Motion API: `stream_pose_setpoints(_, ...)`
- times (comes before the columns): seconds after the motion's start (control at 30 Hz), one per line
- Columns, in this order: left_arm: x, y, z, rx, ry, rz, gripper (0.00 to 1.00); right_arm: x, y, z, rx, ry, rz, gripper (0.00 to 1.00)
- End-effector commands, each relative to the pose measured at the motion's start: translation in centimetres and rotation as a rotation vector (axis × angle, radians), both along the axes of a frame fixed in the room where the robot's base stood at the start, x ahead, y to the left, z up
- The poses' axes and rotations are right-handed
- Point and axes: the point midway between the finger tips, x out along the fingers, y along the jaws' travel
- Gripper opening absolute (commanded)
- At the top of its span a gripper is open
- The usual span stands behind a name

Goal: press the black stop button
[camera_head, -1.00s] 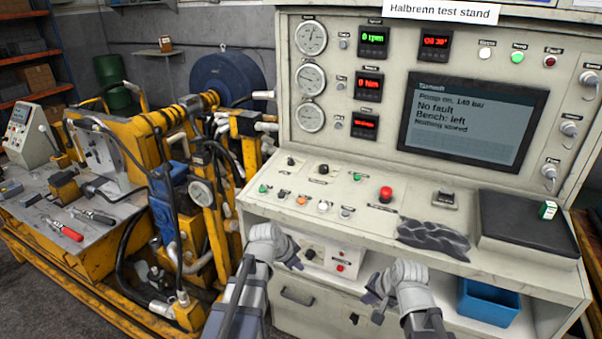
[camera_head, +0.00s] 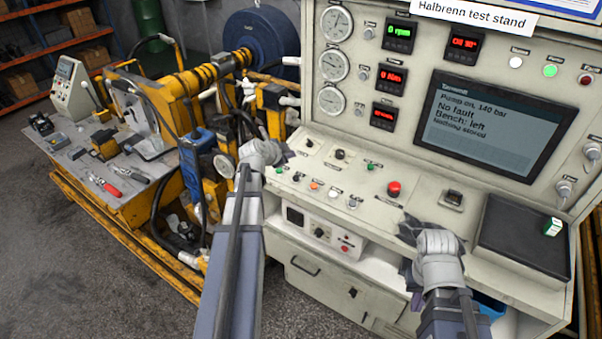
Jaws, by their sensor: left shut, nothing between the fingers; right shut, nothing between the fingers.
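The sloped control panel (camera_head: 375,215) of the test stand carries a row of small buttons near its front left edge. A black button (camera_head: 296,177) sits in that row between a green button (camera_head: 279,170) and an orange button (camera_head: 314,186). The labels are too small to read. My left gripper (camera_head: 283,155) is shut and empty, over the panel's left end, just up and left of the black button; I cannot tell its height above the panel. My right gripper (camera_head: 408,235) is shut and empty near the panel's front edge, right of the button row.
A red mushroom button (camera_head: 393,188) and black knobs (camera_head: 340,154) stand farther back on the panel. A dark pad (camera_head: 525,238) with a small green-and-white box (camera_head: 552,227) lies at right. The screen (camera_head: 490,125) reads "No fault". Yellow machinery (camera_head: 165,110) stands close on the left.

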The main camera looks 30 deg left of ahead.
Motion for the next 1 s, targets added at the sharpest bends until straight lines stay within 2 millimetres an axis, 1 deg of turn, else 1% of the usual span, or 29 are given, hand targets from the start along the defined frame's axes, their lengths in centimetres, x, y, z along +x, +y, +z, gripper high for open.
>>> stream_pose_setpoints(0.3, 0.0, 0.0, -0.2, -0.001, 0.001, 0.0, 0.0, 0.0, 0.0, -0.1, 0.001, -0.001, -0.001, 0.0)
stream_pose_setpoints(0.47, 0.1, -0.1, -0.8, -0.001, 0.001, 0.0, 0.0, 0.0, 0.0, -0.8, 0.001, -0.001, -0.002, 0.0)
stream_pose_setpoints(0.67, 0.3, -0.1, -2.6, -0.001, 0.001, 0.0, 0.0, 0.0, 0.0, -2.6, 0.001, -0.001, -0.003, 0.0)
stream_pose_setpoints(1.0, 1.0, -0.1, -7.2, -0.001, 0.001, 0.001, 0.0, 0.0, 0.0, -7.2, 0.002, -0.002, -0.004, 0.0)
